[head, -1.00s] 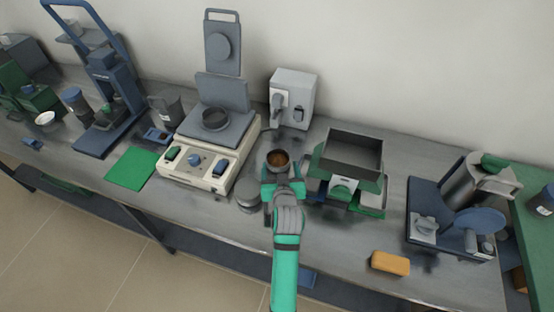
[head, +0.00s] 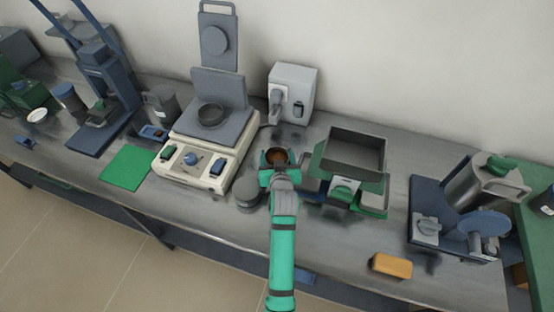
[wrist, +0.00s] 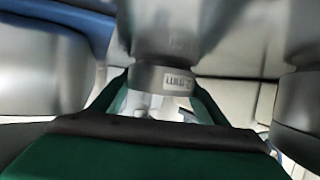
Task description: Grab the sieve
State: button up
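A round dark-rimmed vessel (head: 277,155) with a brown inside, which looks like the sieve, stands on the bench in the middle of the head view. In the wrist view, a grey cylinder with a white label (wrist: 165,78), apparently its side wall, is between my green fingers. My gripper (head: 277,162) reaches it from the front, with one finger on either side. The fingers are apart and close to the wall; whether they press on it I cannot tell. A flat round grey can (head: 247,193) stands just to the left of my gripper.
A cream balance (head: 196,155) with a round dish (head: 212,115) is on the left. A green-and-grey box device (head: 350,165) is close on the right. A white unit (head: 292,92) stands behind. An orange block (head: 391,266) lies near the front right edge.

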jog(key=shift+c, duration=0.9)
